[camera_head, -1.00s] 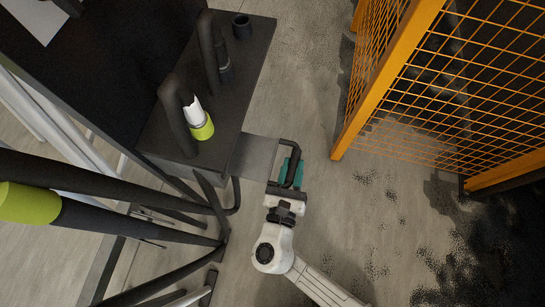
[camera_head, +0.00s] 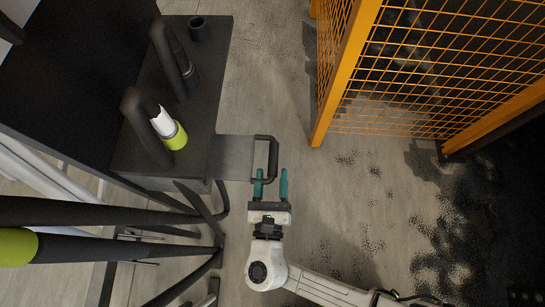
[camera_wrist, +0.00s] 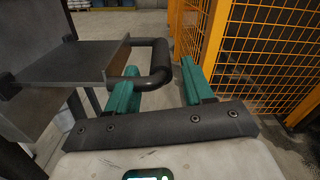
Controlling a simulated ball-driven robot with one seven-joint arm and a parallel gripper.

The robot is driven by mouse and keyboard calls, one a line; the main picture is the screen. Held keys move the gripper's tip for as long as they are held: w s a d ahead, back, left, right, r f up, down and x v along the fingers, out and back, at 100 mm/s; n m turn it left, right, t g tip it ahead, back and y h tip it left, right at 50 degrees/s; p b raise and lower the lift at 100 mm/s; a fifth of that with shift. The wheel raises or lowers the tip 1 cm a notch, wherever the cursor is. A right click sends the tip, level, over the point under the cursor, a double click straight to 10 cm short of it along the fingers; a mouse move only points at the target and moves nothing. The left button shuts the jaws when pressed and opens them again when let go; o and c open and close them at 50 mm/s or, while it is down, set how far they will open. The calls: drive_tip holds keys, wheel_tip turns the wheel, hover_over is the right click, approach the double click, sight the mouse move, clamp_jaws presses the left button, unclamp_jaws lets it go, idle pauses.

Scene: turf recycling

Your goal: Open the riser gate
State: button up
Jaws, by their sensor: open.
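A flat grey plate (camera_head: 231,157) juts right from the dark machine, with a black bent handle (camera_head: 273,152) on its right edge; I take this to be the riser gate. The plate (camera_wrist: 72,62) and handle (camera_wrist: 163,60) also show in the wrist view. My gripper (camera_head: 271,176) is open, with teal fingers spread at the handle's near end. In the wrist view, the handle's outer bar lies between the fingertips of my gripper (camera_wrist: 160,68).
A dark block (camera_head: 205,95) with black bent pipes stands left of the plate. An orange mesh fence (camera_head: 340,90) stands at the right. Concrete floor lies open between.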

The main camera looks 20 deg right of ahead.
drive_tip(key=v, duration=0.6)
drive_tip(key=shift+s, duration=0.3)
drive_tip(key=shift+a, duration=0.1)
